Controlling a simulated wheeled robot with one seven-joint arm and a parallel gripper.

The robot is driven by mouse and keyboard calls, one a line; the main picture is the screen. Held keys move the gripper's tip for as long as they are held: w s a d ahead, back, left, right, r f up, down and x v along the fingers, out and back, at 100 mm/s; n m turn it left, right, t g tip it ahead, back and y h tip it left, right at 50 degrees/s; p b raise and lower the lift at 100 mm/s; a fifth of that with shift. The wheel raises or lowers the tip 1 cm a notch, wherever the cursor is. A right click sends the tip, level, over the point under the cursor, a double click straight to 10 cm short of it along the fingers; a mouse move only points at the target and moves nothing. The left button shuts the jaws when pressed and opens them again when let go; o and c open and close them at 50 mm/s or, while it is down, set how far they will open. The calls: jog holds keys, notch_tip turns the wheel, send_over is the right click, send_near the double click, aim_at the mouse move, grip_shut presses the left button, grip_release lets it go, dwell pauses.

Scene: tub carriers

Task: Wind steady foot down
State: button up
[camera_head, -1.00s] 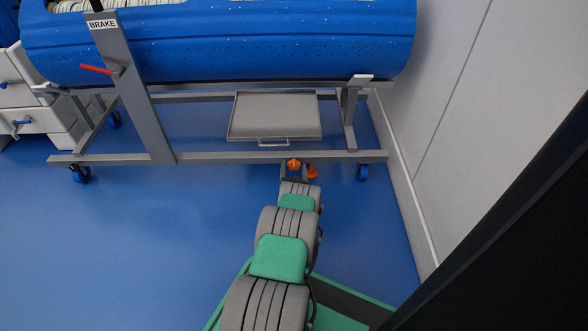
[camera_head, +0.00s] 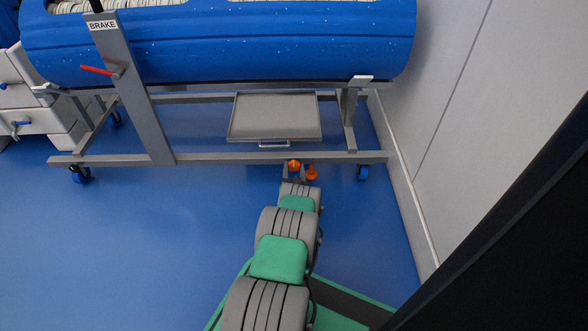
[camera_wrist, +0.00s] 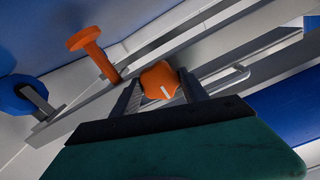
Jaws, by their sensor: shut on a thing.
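My gripper (camera_wrist: 163,92) is shut on an orange lobed knob (camera_wrist: 160,80) with a white line on its face; one dark finger lies on each side of it. In the head view the knob (camera_head: 294,164) shows at the carrier's front lower rail, above my gripper (camera_head: 294,172). The steady foot (camera_wrist: 88,44), an orange stem with a round pad, stands out from the rail beside the knob. It also shows in the head view (camera_head: 312,173), just right of my gripper. I cannot tell whether its pad touches the floor.
The carrier's rail (camera_head: 225,157) runs across above my gripper, with a caster (camera_head: 362,172) to the right. A grey tray (camera_head: 275,117) hangs behind. A red brake lever (camera_head: 97,70) is on the left post. A wall (camera_head: 450,90) closes the right side; floor at left is clear.

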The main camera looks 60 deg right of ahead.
jog(key=n, duration=1)
jog(key=shift+w, duration=0.1)
jog(key=n, duration=0.5)
jog(key=shift+a+n, duration=0.1)
jog(key=shift+n, duration=2.2)
jog(key=shift+w, duration=0.1)
jog(key=o, duration=1.1)
jog(key=shift+w, duration=0.1)
jog(key=shift+o, duration=1.4)
jog(key=shift+s, duration=0.3)
